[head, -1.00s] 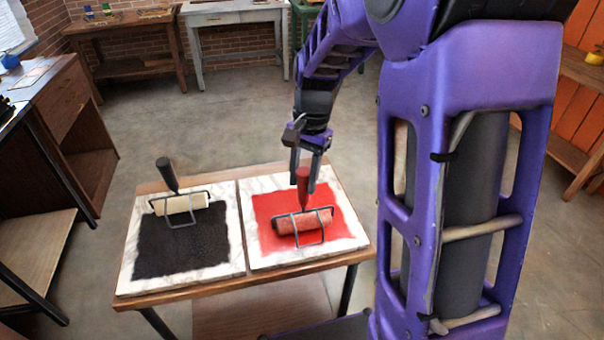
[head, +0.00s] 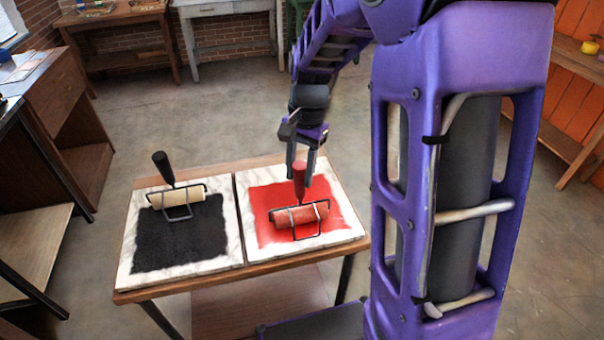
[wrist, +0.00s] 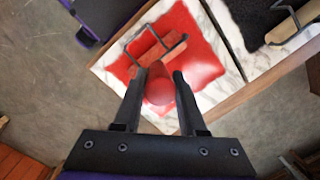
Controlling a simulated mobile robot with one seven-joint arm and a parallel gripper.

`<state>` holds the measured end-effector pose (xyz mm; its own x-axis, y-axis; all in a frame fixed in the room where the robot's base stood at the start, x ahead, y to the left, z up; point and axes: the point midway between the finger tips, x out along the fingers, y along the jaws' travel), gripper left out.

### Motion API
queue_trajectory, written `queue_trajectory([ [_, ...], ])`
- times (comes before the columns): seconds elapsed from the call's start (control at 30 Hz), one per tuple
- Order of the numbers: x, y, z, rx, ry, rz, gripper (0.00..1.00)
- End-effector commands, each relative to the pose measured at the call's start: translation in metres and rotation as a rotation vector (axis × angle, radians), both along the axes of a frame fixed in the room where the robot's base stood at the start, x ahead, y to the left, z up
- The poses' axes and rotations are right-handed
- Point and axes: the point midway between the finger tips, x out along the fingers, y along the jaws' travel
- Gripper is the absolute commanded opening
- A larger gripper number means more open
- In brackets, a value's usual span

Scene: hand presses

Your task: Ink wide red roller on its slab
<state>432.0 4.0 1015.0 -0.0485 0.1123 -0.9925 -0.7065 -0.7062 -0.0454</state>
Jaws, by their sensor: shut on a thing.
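The wide red roller (head: 312,215) lies on the red ink patch of its white marble slab (head: 350,232), its red handle (head: 299,180) standing up. My gripper (head: 301,172) is over the slab from behind and shut on the handle. In the wrist view the handle (wrist: 160,92) is between the two fingers of my gripper (wrist: 160,80). The roller's frame and drum (wrist: 165,52) show beyond it, over the red ink. The drum appears to rest on the ink; exact contact cannot be told.
Left of it, a second marble slab (head: 125,268) carries black ink and a cream roller (head: 180,197) with a black handle. Both slabs sit on a small wooden table (head: 262,267). A wooden cabinet (head: 55,95) stands at the left. Floor behind the table is clear.

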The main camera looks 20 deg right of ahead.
Motion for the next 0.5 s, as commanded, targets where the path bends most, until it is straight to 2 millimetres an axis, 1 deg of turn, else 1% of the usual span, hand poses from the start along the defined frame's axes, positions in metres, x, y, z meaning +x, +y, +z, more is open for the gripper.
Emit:
queue_trajectory([
  [0.1, 0.006, 0.000, 0.001, -0.001, -0.001, 0.000, 0.00],
  [0.27, 0.010, 0.000, 0.001, -0.001, -0.001, 0.000, 0.00],
  [0.5, 0.027, 0.000, 0.001, 0.000, 0.000, 0.000, 0.00],
])
